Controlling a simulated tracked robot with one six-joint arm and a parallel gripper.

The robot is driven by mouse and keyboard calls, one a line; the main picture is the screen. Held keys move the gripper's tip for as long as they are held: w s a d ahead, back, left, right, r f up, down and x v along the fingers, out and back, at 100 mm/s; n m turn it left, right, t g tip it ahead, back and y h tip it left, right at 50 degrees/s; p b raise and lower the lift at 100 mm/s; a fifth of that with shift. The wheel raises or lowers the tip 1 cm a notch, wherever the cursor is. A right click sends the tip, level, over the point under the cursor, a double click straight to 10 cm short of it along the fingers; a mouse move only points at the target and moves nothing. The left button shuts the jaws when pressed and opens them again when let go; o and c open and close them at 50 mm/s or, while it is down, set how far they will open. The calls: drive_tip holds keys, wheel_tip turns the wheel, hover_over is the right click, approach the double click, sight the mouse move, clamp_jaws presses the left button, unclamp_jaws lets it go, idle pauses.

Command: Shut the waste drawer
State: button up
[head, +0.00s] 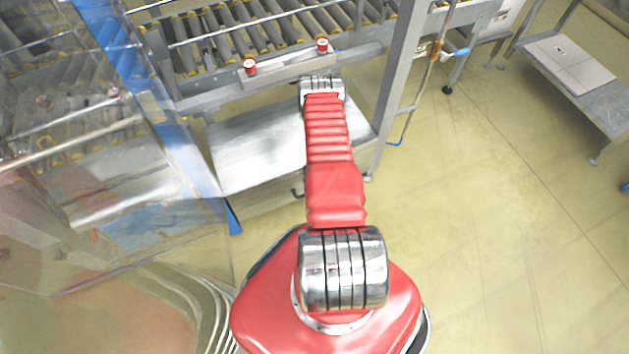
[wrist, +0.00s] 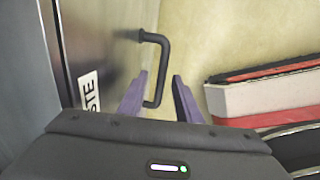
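In the head view, the drawer front (head: 262,207) and a bit of handle (head: 297,192) show low under the conveyor, left of my red arm. My gripper is hidden there.
A roller conveyor (head: 255,35) with two red buttons runs above a metal surface (head: 258,150). A frame post (head: 400,85) stands right of my arm. A clear screen with a blue edge (head: 165,120) stands left. Yellow floor (head: 500,220) is free on the right.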

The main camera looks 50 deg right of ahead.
wheel_tip(320, 180, up, 11)
drive_tip(key=s+a, duration=0.1)
drive_tip(key=s, duration=0.1)
idle(0.5)
idle(0.4)
